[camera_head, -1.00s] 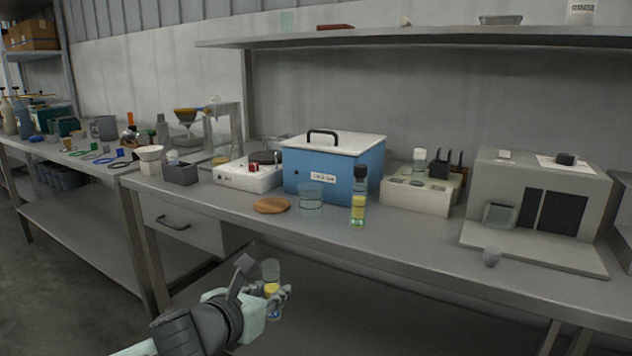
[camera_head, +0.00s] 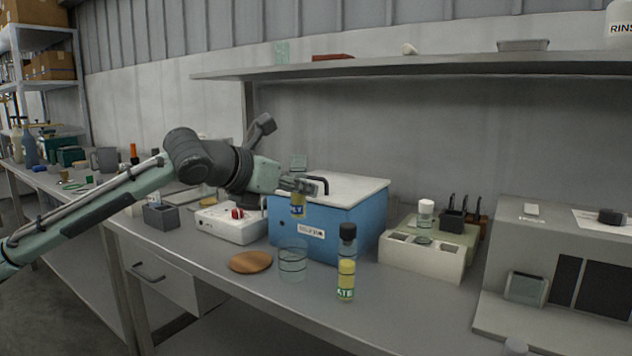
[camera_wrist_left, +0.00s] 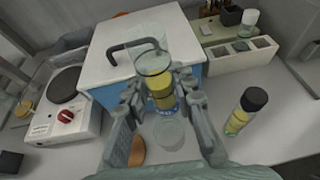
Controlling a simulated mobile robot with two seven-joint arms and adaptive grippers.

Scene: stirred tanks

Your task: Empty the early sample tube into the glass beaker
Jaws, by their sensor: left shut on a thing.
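My left gripper (camera_head: 300,186) is shut on the early sample tube (camera_head: 298,203), a clear tube with yellow contents and a label ending in "LY". The tube is uncapped and roughly upright. It also shows between the fingers in the left wrist view (camera_wrist_left: 160,90). The glass beaker (camera_head: 292,264) stands on the bench, below the held tube in the head view. In the left wrist view the beaker (camera_wrist_left: 169,134) shows beyond the tube and looks empty. My right gripper is not in view.
A black-capped tube (camera_head: 346,268) with a label ending in "ATE" stands right of the beaker. A wooden disc (camera_head: 250,262) lies left of it. A blue box (camera_head: 340,234) with a handled white lid stands behind. A pale rack (camera_head: 420,258) and stirrer (camera_head: 228,226) flank the box.

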